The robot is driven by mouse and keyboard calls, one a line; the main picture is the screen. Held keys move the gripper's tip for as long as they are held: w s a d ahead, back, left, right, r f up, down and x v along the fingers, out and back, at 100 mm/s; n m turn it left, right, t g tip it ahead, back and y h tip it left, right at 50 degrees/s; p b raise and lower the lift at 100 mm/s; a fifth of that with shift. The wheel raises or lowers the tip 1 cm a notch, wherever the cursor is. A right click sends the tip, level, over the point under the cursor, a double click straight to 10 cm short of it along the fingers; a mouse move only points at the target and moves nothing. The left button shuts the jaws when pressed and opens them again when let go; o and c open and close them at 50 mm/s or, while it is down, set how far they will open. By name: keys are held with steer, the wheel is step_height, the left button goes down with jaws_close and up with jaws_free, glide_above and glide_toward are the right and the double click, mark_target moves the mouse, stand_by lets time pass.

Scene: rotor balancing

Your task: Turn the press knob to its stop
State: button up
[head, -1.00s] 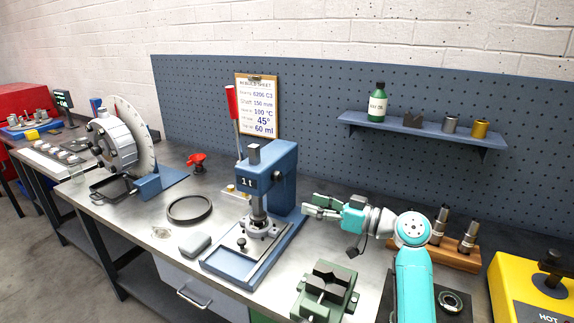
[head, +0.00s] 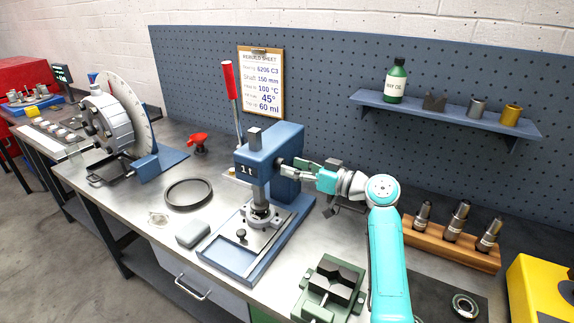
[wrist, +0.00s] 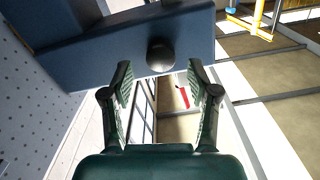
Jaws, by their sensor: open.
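The blue arbor press (head: 273,145) stands on the bench with its red-handled lever (head: 229,80) upright. Its dark round press knob (wrist: 160,57) sticks out of the blue press body in the wrist view. My gripper (wrist: 160,76) is open, with one finger on each side of the knob's line and the knob just beyond or level with the fingertips. I cannot tell whether a finger touches it. In the head view my gripper (head: 286,168) is at the right side of the press head, and the knob there is largely hidden or too small to make out.
A green vise-like block (head: 330,287) stands in front of the press on the right. A wooden rack (head: 440,243) with metal tools is right of my arm. A black ring (head: 188,194) and grey box (head: 193,233) lie left of the press. The pegboard rises behind.

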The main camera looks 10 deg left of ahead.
steer(key=shift+x, duration=1.4)
steer(key=shift+s, duration=0.1)
steer(key=shift+c, duration=0.3)
jaws_close()
steer(key=shift+d+f+m, duration=0.1)
steer(key=shift+f+m, duration=0.05)
steer(key=shift+m, duration=8.85)
